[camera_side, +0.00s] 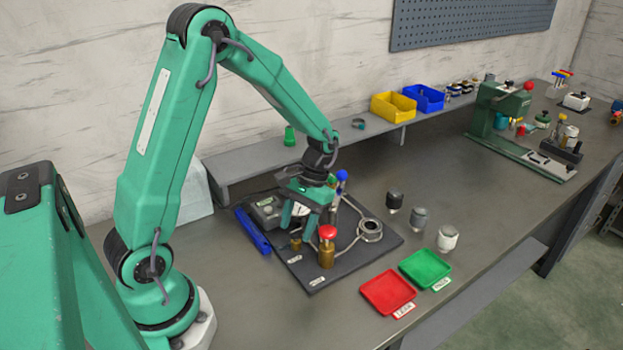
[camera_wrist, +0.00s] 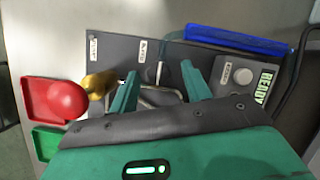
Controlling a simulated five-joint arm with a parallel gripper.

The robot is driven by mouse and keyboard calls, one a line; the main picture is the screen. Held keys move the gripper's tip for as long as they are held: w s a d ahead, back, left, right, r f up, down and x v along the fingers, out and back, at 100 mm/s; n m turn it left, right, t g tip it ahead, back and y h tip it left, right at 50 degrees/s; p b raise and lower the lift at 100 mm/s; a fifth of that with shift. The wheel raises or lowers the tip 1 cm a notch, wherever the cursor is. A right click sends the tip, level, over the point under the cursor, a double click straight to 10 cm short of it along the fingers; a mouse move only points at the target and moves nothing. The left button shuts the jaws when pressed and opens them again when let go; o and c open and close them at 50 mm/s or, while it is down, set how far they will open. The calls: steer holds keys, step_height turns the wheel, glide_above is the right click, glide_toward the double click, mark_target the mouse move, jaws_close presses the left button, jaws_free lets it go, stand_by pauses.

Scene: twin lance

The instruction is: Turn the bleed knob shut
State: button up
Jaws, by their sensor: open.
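A dark fixture board (camera_side: 345,262) lies on the bench with small labels too small to read, so I cannot tell for certain which part is the bleed knob. A red round knob (camera_side: 327,232) stands on a brass body near the board's front; it also shows at the left in the wrist view (camera_wrist: 55,100). A smaller brass fitting (camera_side: 296,244) sits just below my fingers in the side view. A blue knob (camera_side: 342,175) stands behind my gripper. My gripper (camera_side: 303,226) points down over the board, open, with its fingers apart (camera_wrist: 158,90) and nothing visibly held.
A ring-shaped metal fitting (camera_side: 371,228) sits at the board's right, joined by thin tubes. A grey box with a display reading READY (camera_wrist: 263,85) and a blue bar (camera_side: 252,231) are at the left. Red (camera_side: 388,293) and green (camera_side: 425,268) trays lie in front.

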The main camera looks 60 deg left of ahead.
steer(key=c, duration=1)
steer(key=shift+o, duration=0.3)
steer(key=shift+m, duration=0.3)
steer(key=m, duration=0.2)
steer(key=shift+m, duration=0.3)
steer(key=shift+c, duration=0.2)
steer(key=shift+d+m, duration=0.1)
steer(key=shift+m, duration=0.5)
steer(key=shift+d, duration=0.1)
steer(key=o, duration=1)
steer(key=shift+w+r, duration=0.1)
steer(key=shift+v, duration=3.8)
